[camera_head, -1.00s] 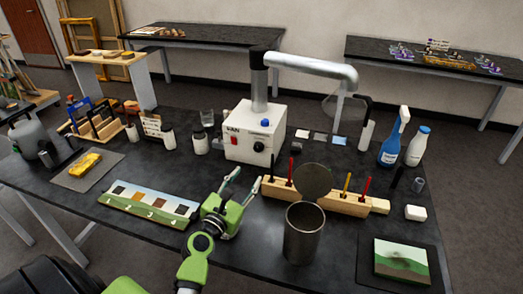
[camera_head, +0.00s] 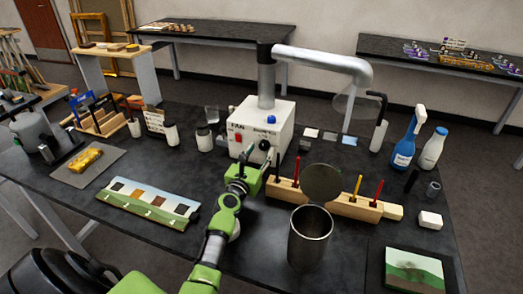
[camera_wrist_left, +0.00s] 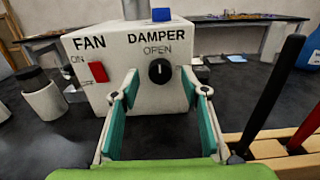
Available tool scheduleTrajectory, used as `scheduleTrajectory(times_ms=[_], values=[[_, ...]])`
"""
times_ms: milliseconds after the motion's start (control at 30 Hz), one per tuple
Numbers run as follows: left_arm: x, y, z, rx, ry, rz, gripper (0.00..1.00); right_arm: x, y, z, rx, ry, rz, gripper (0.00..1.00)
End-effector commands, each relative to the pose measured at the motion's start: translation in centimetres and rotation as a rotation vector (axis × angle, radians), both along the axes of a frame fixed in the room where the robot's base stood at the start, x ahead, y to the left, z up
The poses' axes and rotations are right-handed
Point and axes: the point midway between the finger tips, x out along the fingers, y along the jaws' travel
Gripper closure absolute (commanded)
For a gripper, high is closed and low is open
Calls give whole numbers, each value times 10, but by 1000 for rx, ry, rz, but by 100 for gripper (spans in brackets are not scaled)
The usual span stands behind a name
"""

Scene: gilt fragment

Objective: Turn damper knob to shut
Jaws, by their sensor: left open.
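The white fan box (camera_head: 258,122) stands at the middle of the black table. Its black damper knob (camera_wrist_left: 160,71) is on the front face under the words DAMPER and OPEN. The knob's white mark points up toward OPEN. The knob also shows in the head view (camera_head: 265,145), just beyond my fingers. My green left gripper (camera_head: 252,163) is in front of the box. In the left wrist view its open, empty fingers (camera_wrist_left: 161,94) frame the knob from either side, seemingly short of touching it. My right gripper is not in view.
A red switch (camera_wrist_left: 97,71) sits left of the knob, and a blue button (camera_wrist_left: 161,14) is on top. A wooden rack (camera_head: 330,202) with upright tools stands close on the right. A metal can (camera_head: 310,240) with a raised round lid is in front of it.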

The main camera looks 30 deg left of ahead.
Motion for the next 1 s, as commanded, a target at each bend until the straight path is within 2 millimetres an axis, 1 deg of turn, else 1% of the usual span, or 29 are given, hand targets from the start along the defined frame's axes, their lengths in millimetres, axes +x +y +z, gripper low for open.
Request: scheduleTrajectory(times_ms=[33, 100, 200, 500, 533, 567, 600, 667, 1000], values=[[6, 2, -1, 1, -1, 0, 59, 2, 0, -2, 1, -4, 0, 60], [12, 3, 0, 1, -1, 1, 59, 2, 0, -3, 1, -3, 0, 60], [16, 4, -1, 0, 1, 1, 59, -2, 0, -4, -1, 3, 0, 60], [18, 5, 0, 0, 0, 1, 59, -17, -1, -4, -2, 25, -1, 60], [18, 5, 0, 0, 0, 0, 64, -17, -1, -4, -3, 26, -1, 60], [18, 5, 0, 0, 0, 1, 72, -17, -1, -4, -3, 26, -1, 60], [18, 5, 0, 0, 0, 0, 82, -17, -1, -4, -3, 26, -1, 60], [18, 5, 0, 0, 0, 1, 97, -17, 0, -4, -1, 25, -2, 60], [18, 4, 0, 25, 7, 1, 97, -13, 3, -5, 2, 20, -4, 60]])
